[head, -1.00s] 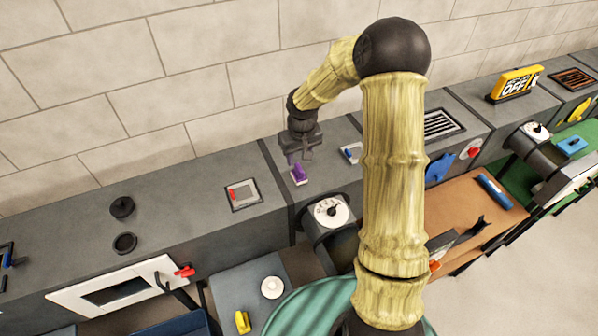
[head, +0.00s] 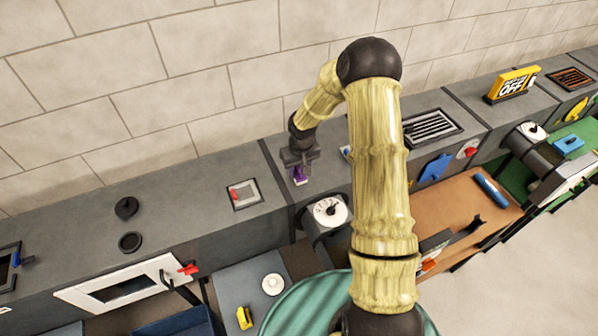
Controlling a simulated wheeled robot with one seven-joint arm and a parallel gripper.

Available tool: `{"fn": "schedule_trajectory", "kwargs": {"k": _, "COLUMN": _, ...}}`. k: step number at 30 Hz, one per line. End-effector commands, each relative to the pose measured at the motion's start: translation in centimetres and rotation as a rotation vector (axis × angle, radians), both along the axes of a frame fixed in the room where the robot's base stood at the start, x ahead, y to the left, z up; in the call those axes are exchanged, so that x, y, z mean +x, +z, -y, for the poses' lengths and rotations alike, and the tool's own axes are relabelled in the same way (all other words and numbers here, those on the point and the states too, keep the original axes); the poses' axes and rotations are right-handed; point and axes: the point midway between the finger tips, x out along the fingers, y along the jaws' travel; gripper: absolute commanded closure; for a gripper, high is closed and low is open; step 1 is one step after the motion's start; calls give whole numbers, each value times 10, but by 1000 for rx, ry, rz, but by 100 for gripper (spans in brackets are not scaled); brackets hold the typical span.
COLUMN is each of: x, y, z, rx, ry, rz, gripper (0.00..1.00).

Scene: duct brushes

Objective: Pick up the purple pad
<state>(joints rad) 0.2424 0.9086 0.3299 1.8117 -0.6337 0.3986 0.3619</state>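The purple pad (head: 300,177) is a small block with a paler lower edge. It sits on the grey counter top (head: 325,180), behind the round white dial. My gripper (head: 299,170) points down right over the pad and covers its upper part. The fingers are small and partly hidden against the pad, so I cannot tell whether they are open or touching it.
A white dial (head: 330,211) stands just in front of the pad. A framed switch with a red lever (head: 243,194) lies to the left. A slotted vent (head: 432,125) and a blue piece (head: 435,168) are to the right. The wall rises close behind.

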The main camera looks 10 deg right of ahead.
Motion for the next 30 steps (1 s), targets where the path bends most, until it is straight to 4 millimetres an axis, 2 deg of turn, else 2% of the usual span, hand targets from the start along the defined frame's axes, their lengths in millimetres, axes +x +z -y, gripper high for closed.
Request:
{"fn": "schedule_trajectory", "kwargs": {"k": 17, "x": 0, "y": -3, "z": 0, "rx": 0, "ry": -1, "rz": 0, "gripper": 60}}
{"fn": "schedule_trajectory", "kwargs": {"k": 22, "x": 0, "y": -3, "z": 0, "rx": 0, "ry": -1, "rz": 0, "gripper": 89}}
{"fn": "schedule_trajectory", "kwargs": {"k": 30, "x": 1, "y": -3, "z": 0, "rx": 0, "ry": -1, "rz": 1, "gripper": 91}}
